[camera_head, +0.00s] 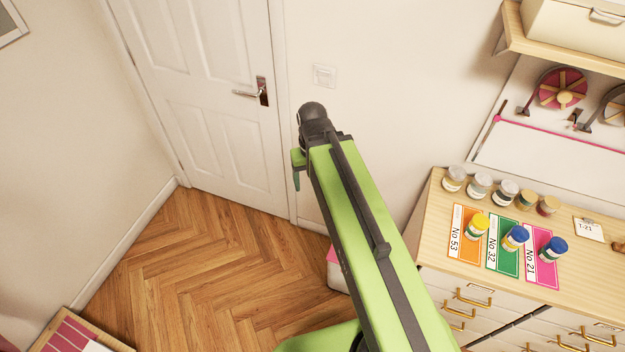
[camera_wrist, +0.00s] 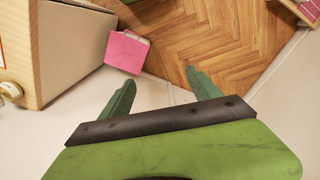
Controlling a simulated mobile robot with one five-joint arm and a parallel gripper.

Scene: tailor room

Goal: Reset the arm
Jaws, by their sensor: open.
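My arm (camera_head: 375,240) is green and dark grey and reaches up across the middle of the head view, well above the floor. In the wrist view my gripper (camera_wrist: 160,92) shows two green fingers set wide apart, with nothing between them. In the head view only a small part of the gripper (camera_head: 296,175) shows at the far end of the arm, left of the dresser and in front of the wall and door.
A dresser (camera_head: 436,225) stands at the right with several jars and three coloured cards. A shelf (camera_head: 510,35) hangs above it. A pink-topped box (camera_wrist: 126,52) stands on the floor beside the dresser. A white door (camera_head: 205,100) is behind.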

